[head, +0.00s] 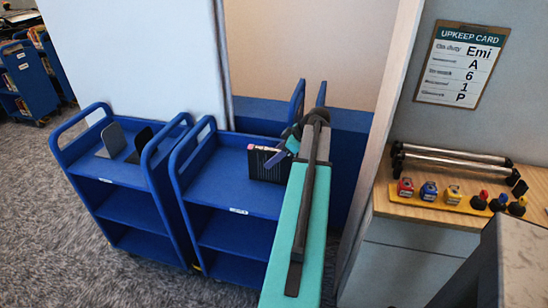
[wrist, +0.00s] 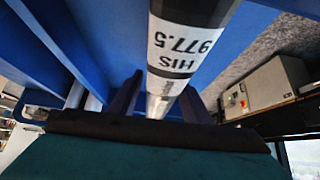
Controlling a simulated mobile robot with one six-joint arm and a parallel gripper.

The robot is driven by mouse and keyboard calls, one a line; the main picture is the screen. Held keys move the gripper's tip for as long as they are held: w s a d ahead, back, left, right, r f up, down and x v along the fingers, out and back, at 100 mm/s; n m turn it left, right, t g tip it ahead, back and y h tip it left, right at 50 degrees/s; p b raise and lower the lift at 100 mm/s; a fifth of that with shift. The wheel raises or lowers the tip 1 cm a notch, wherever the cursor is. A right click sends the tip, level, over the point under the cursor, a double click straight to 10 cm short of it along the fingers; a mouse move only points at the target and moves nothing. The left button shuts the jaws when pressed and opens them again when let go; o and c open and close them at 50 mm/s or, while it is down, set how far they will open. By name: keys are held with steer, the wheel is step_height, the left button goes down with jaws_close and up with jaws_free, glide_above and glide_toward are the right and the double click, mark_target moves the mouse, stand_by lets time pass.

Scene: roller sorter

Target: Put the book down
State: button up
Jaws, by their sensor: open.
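The book (head: 266,165) is dark with a pale pinkish top edge. It stands on the top shelf of the right-hand blue cart (head: 238,188), near its right end. In the wrist view its spine (wrist: 183,45) fills the upper middle, with a white label reading HIS 977.5. My gripper (head: 285,153) is open, right at the book's right side in the head view. In the wrist view the dark fingertips (wrist: 160,105) show on both sides of the book's near end. Whether a finger still touches it, I cannot tell.
A second blue cart (head: 130,172) on the left holds a grey bookend (head: 113,138) and a black bookend (head: 140,143). Another blue cart (head: 262,118) stands behind. At right, a wooden counter (head: 425,210) bears several stamps and rollers. An upkeep card (head: 463,65) hangs above.

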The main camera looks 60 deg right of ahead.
steer(key=shift+r, duration=0.15)
steer(key=b+v, duration=0.2)
steer(key=v, duration=1)
steer(key=shift+s, duration=0.1)
stand_by(0.8)
